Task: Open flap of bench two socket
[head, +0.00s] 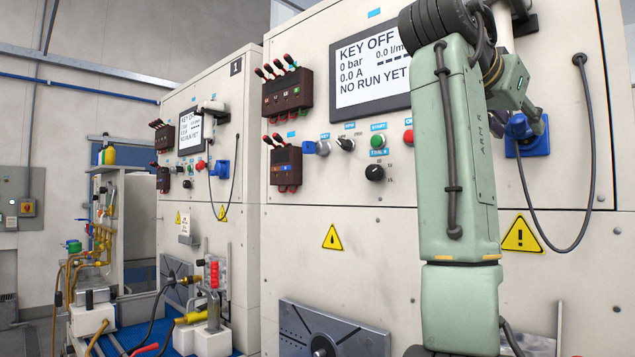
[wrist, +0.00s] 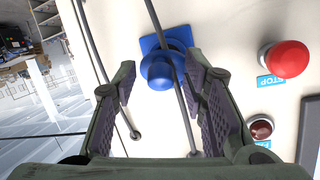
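The blue socket (head: 535,146) is on the front panel of the near bench, at the right in the head view, partly hidden by my arm. In the wrist view the socket plate (wrist: 180,36) is ahead of my gripper, with its rounded blue flap (wrist: 160,73) between the fingers in the picture. No socket opening shows; the flap looks closed. My gripper (wrist: 161,75) is open and empty, with a finger on either side of the flap. Contact cannot be told. In the head view my gripper is mostly hidden behind my arm.
A dark cable (wrist: 170,55) crosses in front of the socket. Another cable (wrist: 95,50) runs to its left. A red stop button (wrist: 287,59) and a dark red lamp (wrist: 261,127) are at the right. The left bench carries the number plate 1 (head: 236,67).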

